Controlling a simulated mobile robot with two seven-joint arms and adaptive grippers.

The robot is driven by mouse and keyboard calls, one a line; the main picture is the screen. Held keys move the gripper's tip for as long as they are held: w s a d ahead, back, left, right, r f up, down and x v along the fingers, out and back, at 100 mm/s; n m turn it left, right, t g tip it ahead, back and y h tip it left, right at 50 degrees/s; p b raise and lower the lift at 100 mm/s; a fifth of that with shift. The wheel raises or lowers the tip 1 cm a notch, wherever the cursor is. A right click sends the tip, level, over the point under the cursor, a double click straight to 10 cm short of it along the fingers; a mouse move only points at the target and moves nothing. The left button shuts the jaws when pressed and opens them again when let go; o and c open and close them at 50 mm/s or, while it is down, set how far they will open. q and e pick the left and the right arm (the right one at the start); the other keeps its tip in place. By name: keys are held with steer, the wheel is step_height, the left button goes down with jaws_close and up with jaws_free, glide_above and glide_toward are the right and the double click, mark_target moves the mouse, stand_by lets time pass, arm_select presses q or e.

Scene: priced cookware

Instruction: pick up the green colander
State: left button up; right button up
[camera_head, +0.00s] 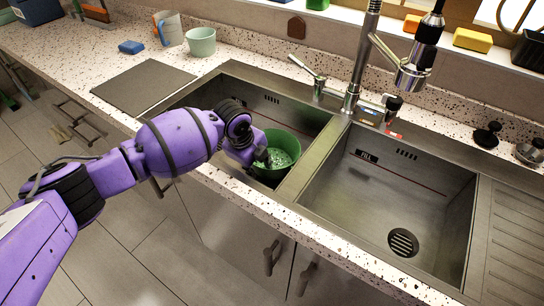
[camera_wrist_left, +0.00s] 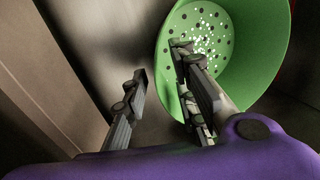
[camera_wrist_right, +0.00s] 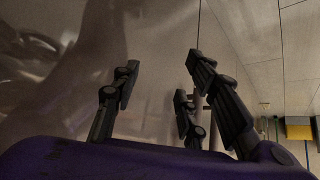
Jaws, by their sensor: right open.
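The green colander (camera_head: 284,147) stands in the left sink basin, near the divider. In the left wrist view the colander (camera_wrist_left: 262,70) fills the upper right, with light holes in its base. My left gripper (camera_head: 262,160) reaches over its near left rim. In the left wrist view my left gripper (camera_wrist_left: 160,68) is open, with one finger over the inside of the colander and the other outside its wall. The wall lies between the fingers, with a gap on the outer side. My right gripper (camera_wrist_right: 162,70) is open and empty, and is outside the head view.
The right basin (camera_head: 395,205) is empty. The tap (camera_head: 355,75) stands behind the divider. A grey board (camera_head: 145,85) lies left of the sink, with a pale green cup (camera_head: 201,42) and a mug (camera_head: 168,28) behind it.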

arm_select(q)
steer(key=x, duration=0.2)
steer(key=shift+d+f, duration=0.15)
steer(key=shift+f, duration=0.1)
jaws_close()
steer(key=shift+r, duration=0.1)
